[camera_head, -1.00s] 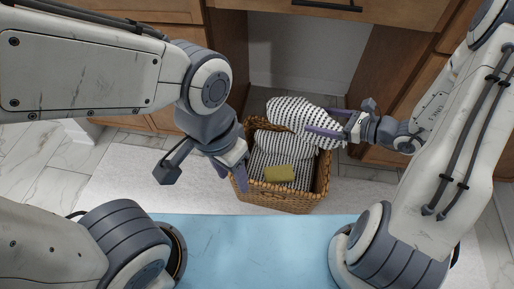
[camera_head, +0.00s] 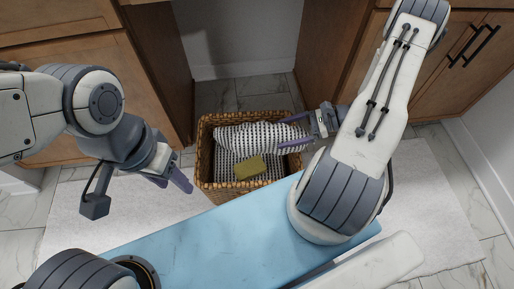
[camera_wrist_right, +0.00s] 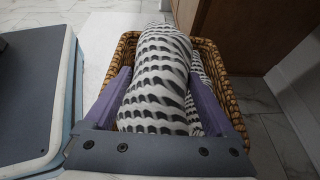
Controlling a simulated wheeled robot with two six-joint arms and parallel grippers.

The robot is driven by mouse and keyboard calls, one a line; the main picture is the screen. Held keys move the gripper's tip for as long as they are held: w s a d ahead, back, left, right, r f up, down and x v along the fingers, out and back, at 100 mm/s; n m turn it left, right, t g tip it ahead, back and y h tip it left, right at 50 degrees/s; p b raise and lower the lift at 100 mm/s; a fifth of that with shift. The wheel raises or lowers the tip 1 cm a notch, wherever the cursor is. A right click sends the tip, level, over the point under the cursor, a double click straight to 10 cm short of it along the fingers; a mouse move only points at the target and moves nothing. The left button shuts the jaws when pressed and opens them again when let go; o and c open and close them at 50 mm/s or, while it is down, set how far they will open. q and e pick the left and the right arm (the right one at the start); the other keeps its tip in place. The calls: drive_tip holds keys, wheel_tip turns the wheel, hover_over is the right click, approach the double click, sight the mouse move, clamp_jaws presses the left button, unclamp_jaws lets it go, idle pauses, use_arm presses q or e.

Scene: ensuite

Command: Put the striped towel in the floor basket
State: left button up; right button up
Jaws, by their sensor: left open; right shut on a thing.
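The striped towel (camera_head: 255,137), white with dark marks, is a rolled bundle at the floor basket's opening. It fills the middle of the right wrist view (camera_wrist_right: 160,75). My right gripper (camera_head: 294,133) is shut on its right end, with a purple finger on each side of it. The wicker basket (camera_head: 205,165) stands on the floor; its woven rim shows around the towel in the right wrist view (camera_wrist_right: 227,92). Whether the towel rests on the contents below is hard to tell. My left gripper (camera_head: 170,180) is open and empty, left of the basket.
Inside the basket lie more patterned cloth (camera_head: 226,167) and an olive-yellow block (camera_head: 250,168). Wooden cabinets (camera_head: 135,75) stand behind at left and right, with an open recess between. A pale rug (camera_head: 75,215) lies under the basket. My blue base top is in front.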

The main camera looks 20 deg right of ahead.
sight(261, 137)
drive_tip(key=w+a+f+b, duration=0.1)
drive_tip(key=a, duration=0.1)
drive_tip(key=w+a+f+b, duration=0.1)
drive_tip(key=w+a+f, duration=0.1)
drive_tip(key=w+a+f+b, duration=0.1)
drive_tip(key=a+f, duration=0.1)
drive_tip(key=shift+w+a, duration=0.15)
drive_tip(key=shift+w, duration=0.15)
wheel_tip(261, 137, down, 4)
drive_tip(key=b, duration=0.2)
drive_tip(key=shift+r+b, duration=0.2)
drive_tip(key=shift+b, duration=0.15)
drive_tip(key=shift+f, duration=0.6)
drive_tip(key=o, duration=1.3)
drive_tip(key=shift+r, duration=0.1)
